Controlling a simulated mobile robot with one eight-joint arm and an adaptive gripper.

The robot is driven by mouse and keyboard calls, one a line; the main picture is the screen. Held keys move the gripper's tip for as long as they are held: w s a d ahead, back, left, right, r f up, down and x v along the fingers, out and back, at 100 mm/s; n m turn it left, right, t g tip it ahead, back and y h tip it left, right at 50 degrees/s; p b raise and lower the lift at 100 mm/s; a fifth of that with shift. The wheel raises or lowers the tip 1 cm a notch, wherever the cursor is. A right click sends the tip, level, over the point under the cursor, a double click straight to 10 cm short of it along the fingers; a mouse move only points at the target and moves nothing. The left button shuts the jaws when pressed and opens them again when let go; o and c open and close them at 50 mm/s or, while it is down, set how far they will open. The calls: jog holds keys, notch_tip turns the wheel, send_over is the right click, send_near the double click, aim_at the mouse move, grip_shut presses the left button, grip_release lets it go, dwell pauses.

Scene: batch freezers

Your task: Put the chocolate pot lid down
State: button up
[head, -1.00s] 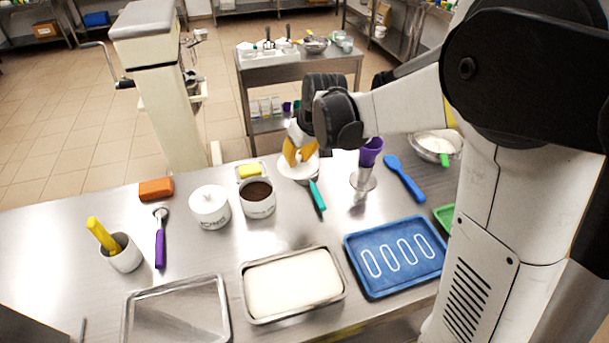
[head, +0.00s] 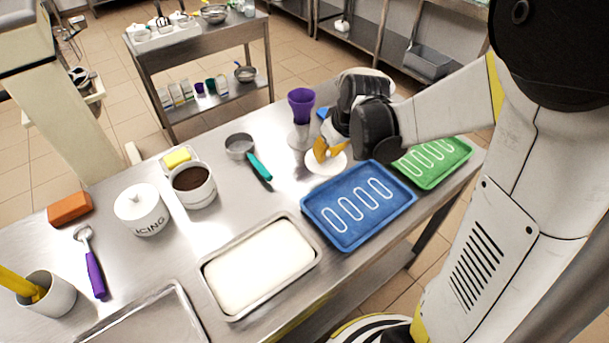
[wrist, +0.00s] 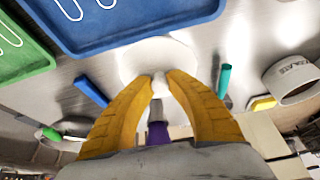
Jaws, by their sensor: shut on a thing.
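The white round chocolate pot lid (head: 325,167) is under my gripper (head: 324,149), between the teal-handled scoop and the blue tray. My yellow fingers (wrist: 160,82) are shut on its knob, and the lid (wrist: 158,54) lies flat beyond them in the wrist view. It is at or just above the steel table; I cannot tell whether it touches. The open chocolate pot (head: 195,198), with brown contents, stands to the left; its side also shows at the right of the wrist view (wrist: 292,86).
The blue tray (head: 350,240) is close to the lid's right, with the green tray (head: 432,178) beyond. The purple cup in its holder (head: 301,105) stands just behind. The teal-handled scoop (head: 240,147) lies left. Bare table (head: 285,195) shows in front of the lid.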

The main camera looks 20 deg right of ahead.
jog(key=b, duration=0.2)
send_over(299, 175)
jog(key=s, duration=0.1)
notch_tip(299, 175, down, 4)
jog(key=shift+d+f, duration=0.1)
jog(key=shift+d, duration=0.05)
notch_tip(299, 175, down, 4)
jog(key=shift+b, duration=0.85)
jog(key=o, duration=0.4)
jog(key=shift+f, duration=0.1)
jog(key=o, duration=0.4)
